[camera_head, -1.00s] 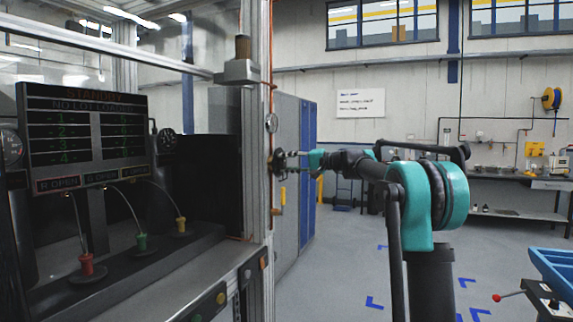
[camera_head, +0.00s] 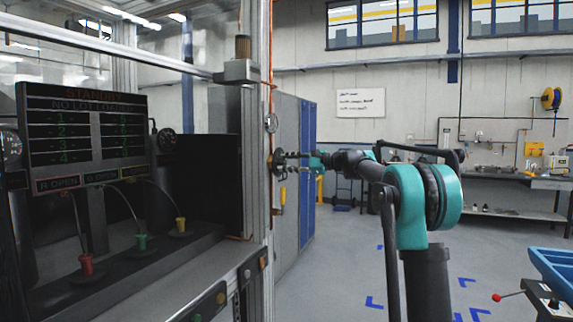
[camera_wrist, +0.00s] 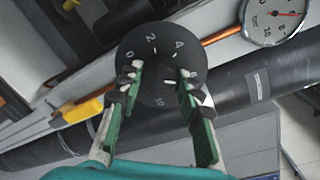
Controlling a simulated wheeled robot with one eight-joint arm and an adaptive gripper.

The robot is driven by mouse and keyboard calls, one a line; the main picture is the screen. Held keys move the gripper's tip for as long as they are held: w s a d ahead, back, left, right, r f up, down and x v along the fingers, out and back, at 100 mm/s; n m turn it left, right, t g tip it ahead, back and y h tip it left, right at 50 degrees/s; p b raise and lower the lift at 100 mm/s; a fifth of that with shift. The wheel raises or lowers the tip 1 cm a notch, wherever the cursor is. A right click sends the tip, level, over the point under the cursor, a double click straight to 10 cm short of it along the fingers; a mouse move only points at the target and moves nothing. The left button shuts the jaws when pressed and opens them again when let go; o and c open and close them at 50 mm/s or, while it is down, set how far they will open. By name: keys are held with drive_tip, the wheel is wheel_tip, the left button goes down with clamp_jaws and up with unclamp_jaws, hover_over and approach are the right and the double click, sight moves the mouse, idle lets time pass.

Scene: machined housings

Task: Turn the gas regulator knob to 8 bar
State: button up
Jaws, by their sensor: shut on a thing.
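The gas regulator knob (camera_wrist: 160,62) is a black round dial with white numbers in the wrist view. I read 0, 2, 4 and 10 on its face; other numbers are hidden or unclear. My gripper (camera_wrist: 160,73) is shut on the knob, with one green-padded finger on each side of it. I cannot tell what setting the knob is at. In the camera_head view my gripper (camera_head: 288,155) reaches left to the knob (camera_head: 275,164) at the side of the metal frame. A white round gauge (camera_wrist: 276,18) with a red needle shows at the wrist view's top right.
The aluminium frame (camera_head: 257,120) stands close beside the knob. A dark pipe (camera_wrist: 245,88) and an orange copper tube (camera_wrist: 222,35) run behind the knob. A STANDBY screen (camera_head: 85,135) is at left.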

drive_tip(key=m, duration=0.4)
drive_tip(key=shift+f+y, duration=0.15)
drive_tip(key=shift+y, duration=0.15)
drive_tip(key=shift+m, duration=2)
drive_tip(key=o, duration=1.2)
drive_tip(key=shift+c, duration=0.2)
drive_tip(key=shift+d, duration=0.1)
drive_tip(key=v, duration=1.2)
